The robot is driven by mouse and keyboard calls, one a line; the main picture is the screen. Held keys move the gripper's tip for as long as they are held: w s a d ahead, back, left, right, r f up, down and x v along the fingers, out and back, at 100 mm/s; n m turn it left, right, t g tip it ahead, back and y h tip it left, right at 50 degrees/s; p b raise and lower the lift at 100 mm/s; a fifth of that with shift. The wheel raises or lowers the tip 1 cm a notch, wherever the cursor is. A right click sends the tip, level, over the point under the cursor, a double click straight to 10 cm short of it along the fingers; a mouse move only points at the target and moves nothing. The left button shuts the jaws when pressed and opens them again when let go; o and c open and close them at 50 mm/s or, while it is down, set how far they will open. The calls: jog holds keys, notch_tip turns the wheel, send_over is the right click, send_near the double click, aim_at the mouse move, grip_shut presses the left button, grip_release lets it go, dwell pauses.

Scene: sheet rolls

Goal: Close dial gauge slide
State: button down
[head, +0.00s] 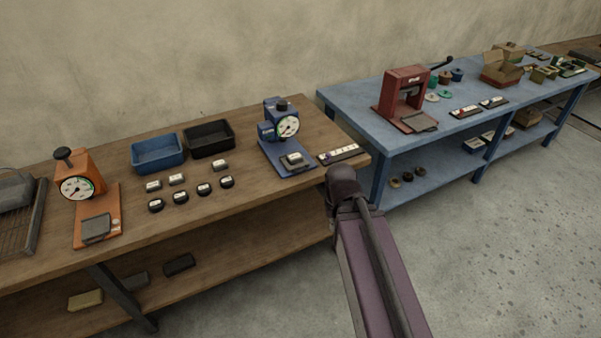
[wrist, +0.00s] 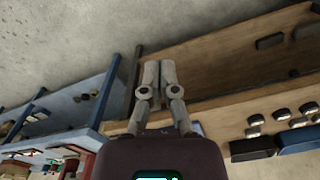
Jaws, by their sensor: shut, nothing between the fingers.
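A blue dial gauge (head: 286,127) with a round white dial stands near the right end of the wooden bench. I cannot tell how the slide of either gauge stands. My gripper (wrist: 159,64) shows in the wrist view with its fingers together and nothing between them. It is clear of both gauges. In the head view my arm hides the fingers.
On the wooden bench (head: 240,203), a blue bin (head: 157,153), a black bin (head: 209,138) and several small gauge-like pieces stand between the two dial gauges. A labelled strip (head: 338,153) lies right of the blue gauge. A blue bench (head: 365,118) with a red press (head: 404,98) stands beyond a gap.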

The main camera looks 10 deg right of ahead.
jog(key=shift+a, duration=0.15)
jog(key=shift+w, duration=0.1)
jog(key=w+a+f+m+t+y+b, duration=0.2)
jog(key=w+f+t+y+b, duration=0.15)
jog(key=w+b, duration=0.3)
jog(key=w+a+f+m+t+y+b, duration=0.2)
jog(key=w+f+t+b, duration=0.1)
jog(key=w+f+b, duration=0.3)
jog(key=w+d+f+m+t+b, duration=0.1)
jog(key=w+d+m+t+b, duration=0.5)
jog(key=b, duration=0.7)
jog(key=w+m+t, duration=0.2)
jog(key=w+m, duration=0.2)
jog(key=w, duration=0.1)
jog(key=shift+w, duration=0.15)
jog(key=shift+w+f, duration=0.1)
jog(key=shift+f, duration=0.05)
